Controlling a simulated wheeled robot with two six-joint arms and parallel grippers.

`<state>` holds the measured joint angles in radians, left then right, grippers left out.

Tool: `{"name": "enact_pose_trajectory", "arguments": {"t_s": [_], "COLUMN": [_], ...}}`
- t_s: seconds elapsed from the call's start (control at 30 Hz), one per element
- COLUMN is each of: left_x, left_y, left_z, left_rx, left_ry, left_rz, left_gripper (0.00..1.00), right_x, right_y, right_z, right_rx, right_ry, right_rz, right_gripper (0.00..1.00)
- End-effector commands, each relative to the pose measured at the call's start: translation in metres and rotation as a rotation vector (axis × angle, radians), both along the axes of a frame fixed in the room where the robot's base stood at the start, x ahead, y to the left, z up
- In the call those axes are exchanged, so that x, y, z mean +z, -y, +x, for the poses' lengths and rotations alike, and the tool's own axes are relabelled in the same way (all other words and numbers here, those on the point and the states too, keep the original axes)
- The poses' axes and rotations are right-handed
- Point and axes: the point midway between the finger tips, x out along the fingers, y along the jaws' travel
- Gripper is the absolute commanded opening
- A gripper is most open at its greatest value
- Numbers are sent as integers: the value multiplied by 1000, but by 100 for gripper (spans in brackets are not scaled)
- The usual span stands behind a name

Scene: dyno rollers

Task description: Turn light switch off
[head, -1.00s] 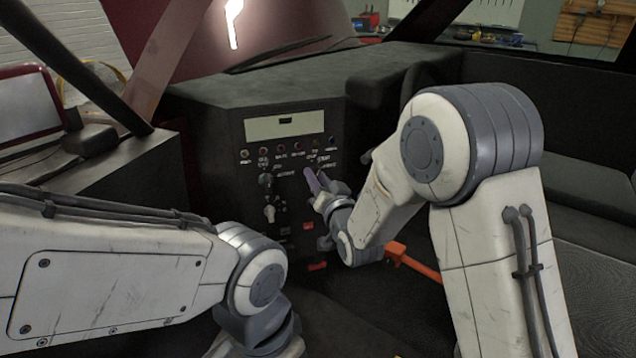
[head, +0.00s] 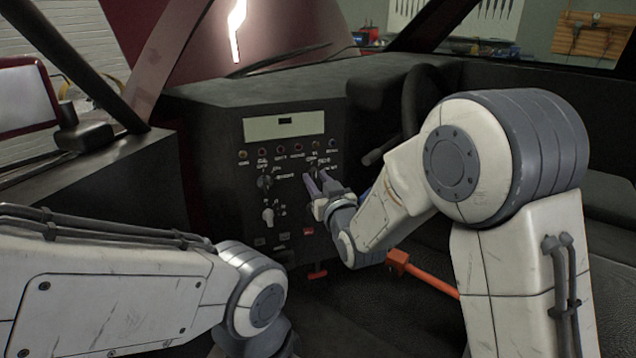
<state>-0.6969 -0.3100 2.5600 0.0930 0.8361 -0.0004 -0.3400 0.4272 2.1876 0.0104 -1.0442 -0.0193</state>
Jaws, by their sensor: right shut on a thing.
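The black dashboard panel (head: 228,160) carries a row of small round buttons, knobs and labels too small to read, so I cannot tell which one is the light switch. A dark knob (head: 265,182) and a light-coloured knob (head: 267,214) stand at its left. My right gripper (head: 317,178) is at the right side of the panel, its fingers pointing up at the controls just under the button row. It is shut on a small control there, which the fingers mostly hide. My left arm comes in from the lower left; its gripper is out of view.
A blank display (head: 284,127) sits above the buttons. A steering wheel (head: 408,105) stands right of the panel, behind my right arm. An orange-red lever (head: 425,274) lies below that arm.

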Motion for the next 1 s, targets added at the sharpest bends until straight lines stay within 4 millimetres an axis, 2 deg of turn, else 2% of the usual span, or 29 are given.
{"name": "enact_pose_trajectory", "arguments": {"t_s": [0.3, 0.33, 0.37, 0.67, 0.77, 0.87, 1.0], "left_x": [0, 0, 0, 0, 0, 0, 1], "left_y": [0, 0, 0, 0, 0, 0, 0], "left_z": [0, 0, 0, 0, 0, 0, 0], "left_rx": [0, 0, 0, 0, 0, 0, 0], "left_ry": [0, 0, 0, 0, 0, 0, 0], "left_rz": [0, 0, 0, 0, 0, 0, 0], "left_gripper": [50, 50, 50, 50, 50, 50, 50], "right_x": [0, 0, 0, 0, 0, 0, 0], "right_y": [0, 0, 0, 0, 2, 7, 16], "right_z": [-1, -1, 0, -1, -6, -20, -48], "right_rx": [1, 1, 2, 1, 1, 1, 1], "right_ry": [1, 1, 1, 0, -1, -1, -2], "right_rz": [-3, -3, -2, -1, -1, -1, -2], "right_gripper": [0, 41, 45, 45, 45, 45, 45]}}
